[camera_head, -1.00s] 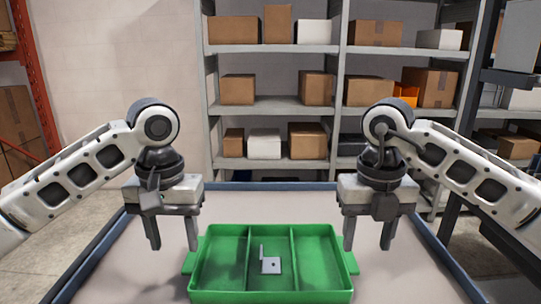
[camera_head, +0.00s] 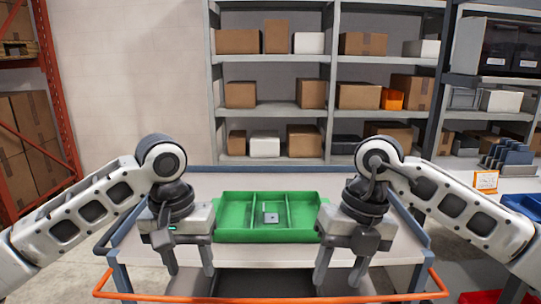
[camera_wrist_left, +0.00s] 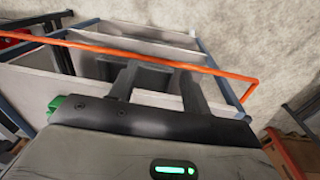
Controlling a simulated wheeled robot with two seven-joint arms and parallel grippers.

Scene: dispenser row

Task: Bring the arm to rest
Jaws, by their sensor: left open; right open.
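My left gripper (camera_head: 191,278) is open and empty, pointing down in front of the cart's near edge. In the left wrist view its two dark fingers (camera_wrist_left: 160,88) stand apart above the cart's orange rail, with nothing between them. My right gripper (camera_head: 339,272) is also open and empty, pointing down at the right of the cart's near side. A green tray (camera_head: 237,234) with three compartments lies on the cart top, behind and between the grippers. A small grey metal bracket (camera_head: 271,217) lies in the tray's middle compartment.
The cart (camera_head: 200,181) has a blue rim and an orange handle rail (camera_head: 240,299) at the front. Grey shelves (camera_head: 270,110) with cardboard boxes stand behind. At the right is a table with a blue-grey rack (camera_head: 506,155), a sign (camera_head: 486,181) and a blue bin (camera_head: 522,204).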

